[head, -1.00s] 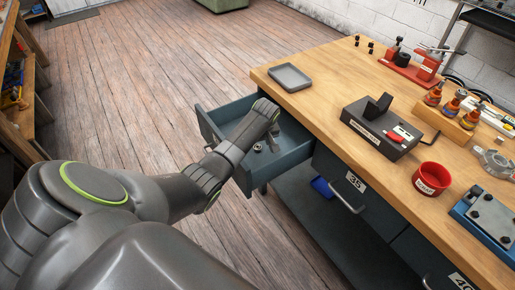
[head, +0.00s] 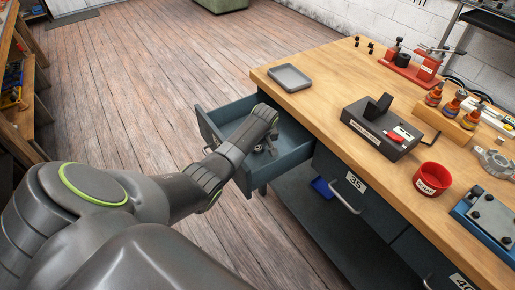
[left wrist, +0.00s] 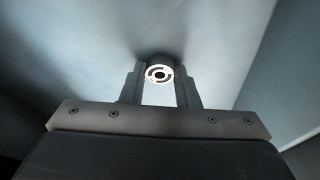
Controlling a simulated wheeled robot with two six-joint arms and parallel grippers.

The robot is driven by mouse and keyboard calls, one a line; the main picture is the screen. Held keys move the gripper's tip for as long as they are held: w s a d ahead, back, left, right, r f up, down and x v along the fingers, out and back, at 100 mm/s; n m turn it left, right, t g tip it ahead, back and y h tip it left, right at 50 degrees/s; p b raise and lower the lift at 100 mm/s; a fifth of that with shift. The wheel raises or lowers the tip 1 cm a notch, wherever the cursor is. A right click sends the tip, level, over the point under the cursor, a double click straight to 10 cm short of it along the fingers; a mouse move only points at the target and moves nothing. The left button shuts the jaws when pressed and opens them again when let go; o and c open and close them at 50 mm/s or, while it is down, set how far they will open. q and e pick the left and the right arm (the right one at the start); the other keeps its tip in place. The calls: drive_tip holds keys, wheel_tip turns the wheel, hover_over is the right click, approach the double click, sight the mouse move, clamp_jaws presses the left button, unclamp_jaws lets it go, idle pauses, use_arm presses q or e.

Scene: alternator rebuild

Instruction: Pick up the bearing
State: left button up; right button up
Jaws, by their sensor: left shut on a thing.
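The bearing (left wrist: 158,74) is a small ring with a bright face and a dark centre. It shows in the left wrist view between the fingertips of my left gripper (left wrist: 160,84). My left gripper is shut on it, one finger on each side. In the head view my left gripper (head: 267,149) is down inside the open drawer (head: 300,152), and the bearing is too small and covered there to tell apart. My right gripper is in neither view.
The drawer's walls stand close around my left gripper. The wooden bench (head: 335,85) above holds a grey tray (head: 289,77), a black fixture (head: 381,130), a red cup (head: 431,179) and a rack of bottles (head: 455,115). Bare floor lies left of the drawer.

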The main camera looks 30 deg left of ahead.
sight(258, 149)
use_arm(q)
wheel_tip(258, 149, up, 10)
drive_tip(key=shift+r+p, duration=0.15)
drive_tip(key=shift+p, duration=0.25)
